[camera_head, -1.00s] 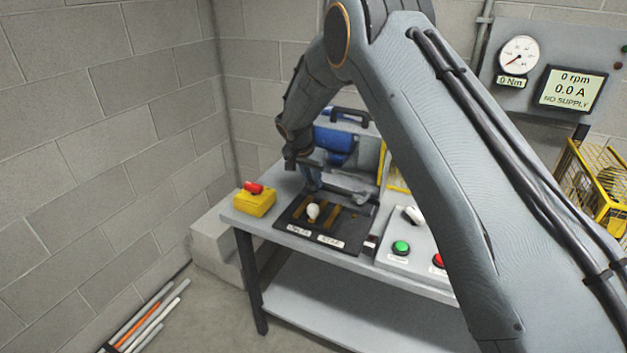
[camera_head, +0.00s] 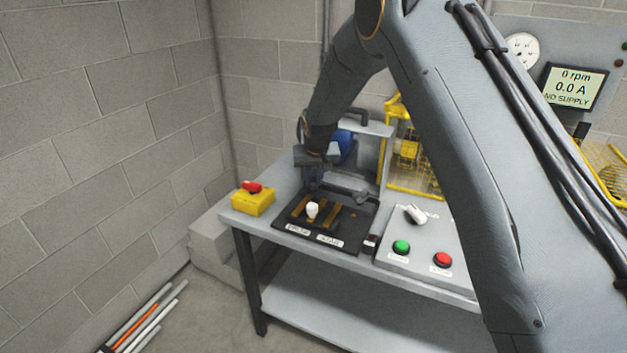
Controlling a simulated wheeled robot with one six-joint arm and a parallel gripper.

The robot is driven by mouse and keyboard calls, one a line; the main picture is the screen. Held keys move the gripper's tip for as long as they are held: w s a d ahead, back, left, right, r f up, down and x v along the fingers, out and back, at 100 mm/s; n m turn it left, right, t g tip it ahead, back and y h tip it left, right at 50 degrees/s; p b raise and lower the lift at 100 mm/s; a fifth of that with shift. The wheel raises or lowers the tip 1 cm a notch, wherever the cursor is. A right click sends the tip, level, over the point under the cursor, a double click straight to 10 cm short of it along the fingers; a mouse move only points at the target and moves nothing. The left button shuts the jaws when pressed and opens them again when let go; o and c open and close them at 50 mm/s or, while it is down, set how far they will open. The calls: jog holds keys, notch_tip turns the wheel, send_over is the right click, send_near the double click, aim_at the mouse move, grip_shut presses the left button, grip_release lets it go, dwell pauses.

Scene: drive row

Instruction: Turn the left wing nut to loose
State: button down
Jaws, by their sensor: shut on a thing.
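My gripper (camera_head: 313,187) reaches down to the back left of the black terminal board (camera_head: 291,222) on the bench. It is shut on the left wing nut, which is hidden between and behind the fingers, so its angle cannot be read. Brass bars (camera_head: 331,216) lie across the board, and a white knob (camera_head: 312,210) stands just in front of my fingers. Two pale labels (camera_head: 330,241) sit along the board's front edge.
A yellow box with a red button (camera_head: 253,200) stands left of the board. A sloped grey panel with green (camera_head: 401,247) and red (camera_head: 442,259) buttons stands to the right. A blue motor (camera_head: 346,146) and yellow guard (camera_head: 407,152) are behind. The meter (camera_head: 571,86) reads 0 rpm.

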jog(key=n+y+b, duration=0.1)
jog(key=n+b, duration=0.1)
jog(key=n+y+b, duration=0.1)
jog(key=n+b, duration=0.1)
jog(key=shift+w+d+f+n+g+b, duration=0.2)
jog(key=shift+n+g+b, duration=0.1)
jog(key=shift+n+g, duration=0.1)
jog(key=n+g+b, duration=0.1)
jog(key=n+b, duration=0.2)
jog(key=b, duration=0.1)
jog(key=shift+s+r+y, duration=0.1)
jog(key=shift+y, duration=0.2)
jog(key=shift+n, duration=0.3)
jog(key=c, duration=1.6)
grip_release()
jog(key=shift+r, duration=0.1)
jog(key=shift+s+d+r+b, duration=0.1)
jog(key=shift+d+r+b, duration=0.05)
jog(key=shift+r+b, duration=0.3)
jog(key=s+d, duration=0.2)
jog(key=d, duration=0.1)
jog(key=s+d+b, duration=0.1)
jog(key=s+d, duration=0.2)
jog(key=s+d+b, duration=0.1)
jog(key=s+d, duration=0.1)
jog(key=d, duration=0.1)
jog(key=shift+s+d, duration=0.2)
jog(key=shift+d, duration=0.15)
jog(key=shift+r, duration=0.1)
